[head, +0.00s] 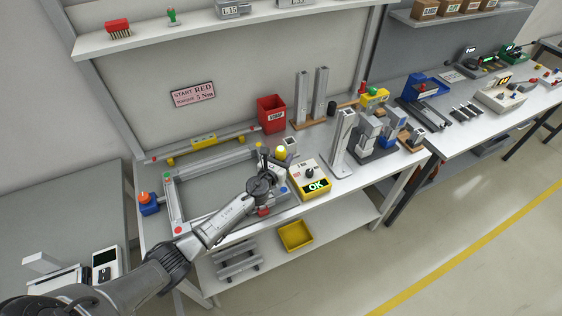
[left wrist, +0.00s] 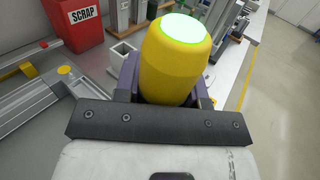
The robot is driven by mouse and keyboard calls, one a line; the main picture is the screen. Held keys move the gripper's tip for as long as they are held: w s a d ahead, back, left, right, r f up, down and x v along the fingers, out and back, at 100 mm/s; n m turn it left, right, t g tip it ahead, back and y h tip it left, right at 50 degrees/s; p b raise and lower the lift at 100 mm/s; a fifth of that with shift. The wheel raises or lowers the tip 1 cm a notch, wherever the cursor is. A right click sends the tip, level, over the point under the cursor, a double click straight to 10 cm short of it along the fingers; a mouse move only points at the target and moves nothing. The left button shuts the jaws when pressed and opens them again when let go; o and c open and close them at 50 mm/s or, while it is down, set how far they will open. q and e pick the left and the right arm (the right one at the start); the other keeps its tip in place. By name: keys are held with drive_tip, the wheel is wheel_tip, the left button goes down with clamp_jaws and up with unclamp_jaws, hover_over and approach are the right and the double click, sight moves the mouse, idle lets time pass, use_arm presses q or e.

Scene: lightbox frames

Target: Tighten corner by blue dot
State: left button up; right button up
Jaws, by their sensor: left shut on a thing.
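My left gripper (head: 275,168) is shut on a yellow tool (head: 281,153), which shows large in the left wrist view (left wrist: 174,60) with a glowing pale green top. It is over the right side of an aluminium frame (head: 215,164) on the bench. The frame's corners carry coloured dots: a green dot (head: 168,176) at the far left, a red dot (head: 178,230) at the near left, and a yellow dot (head: 258,146) at the far right. I cannot make out a blue dot; my arm covers the near right part. The tool's tip is hidden. My right gripper is not in view.
A yellow box (head: 311,190) showing "OK" stands right of my gripper. A red scrap bin (head: 271,113) is behind. Profile uprights (head: 343,140) stand to the right. A blue box with an orange button (head: 148,204) is left. A sign (head: 193,94) reads "START RED", "5 Nm".

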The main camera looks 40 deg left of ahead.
sight(283, 148)
use_arm(q)
drive_tip(key=shift+s+r+p, duration=0.1)
drive_tip(key=shift+r+p, duration=0.35)
drive_tip(key=shift+r, duration=0.1)
drive_tip(key=shift+r+p, duration=1.7)
drive_tip(key=shift+r, duration=0.2)
